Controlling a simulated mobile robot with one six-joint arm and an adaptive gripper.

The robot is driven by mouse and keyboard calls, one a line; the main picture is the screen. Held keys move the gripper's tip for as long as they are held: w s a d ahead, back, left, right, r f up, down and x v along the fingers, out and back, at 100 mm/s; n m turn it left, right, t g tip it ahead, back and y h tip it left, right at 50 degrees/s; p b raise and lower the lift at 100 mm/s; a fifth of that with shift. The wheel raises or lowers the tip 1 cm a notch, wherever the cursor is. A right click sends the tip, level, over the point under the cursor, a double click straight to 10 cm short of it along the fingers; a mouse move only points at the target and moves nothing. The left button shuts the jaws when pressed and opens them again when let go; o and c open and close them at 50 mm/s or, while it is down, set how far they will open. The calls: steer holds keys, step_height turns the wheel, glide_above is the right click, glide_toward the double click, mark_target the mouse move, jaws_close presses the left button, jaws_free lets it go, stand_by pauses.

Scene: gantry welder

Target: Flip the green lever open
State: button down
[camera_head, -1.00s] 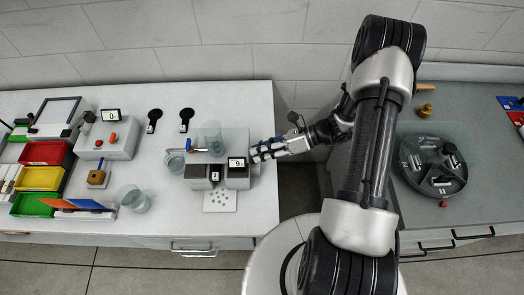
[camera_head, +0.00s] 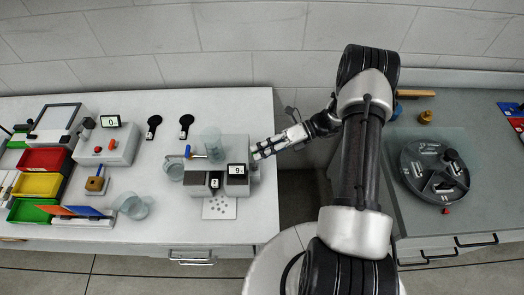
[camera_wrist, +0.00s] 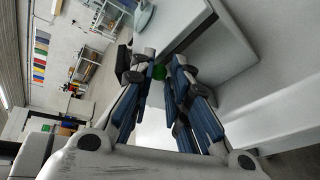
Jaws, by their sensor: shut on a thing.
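The green lever (camera_wrist: 159,72) shows in the wrist view as a small round green end between my fingertips. My gripper (camera_wrist: 160,70) is shut on it, and the fingers hide the rest of it. In the head view, my gripper (camera_head: 257,152) reaches in from the right to the right side of the grey device (camera_head: 218,165) with the "9" display (camera_head: 236,170). The lever is mostly hidden there by my fingertips. I cannot tell its angle.
A clear beaker (camera_head: 212,142) stands on the device, near a blue-handled tap (camera_head: 188,151). Another clear vessel (camera_head: 132,206) is at the front left. Red, yellow and green bins (camera_head: 40,184) are at the far left.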

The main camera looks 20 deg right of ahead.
steer(key=shift+a+r, duration=0.1)
steer(key=shift+a, duration=0.1)
steer(key=c, duration=1.6)
jaws_free()
steer(key=shift+o, duration=0.2)
steer(key=v, duration=1.2)
steer(key=shift+a, duration=0.1)
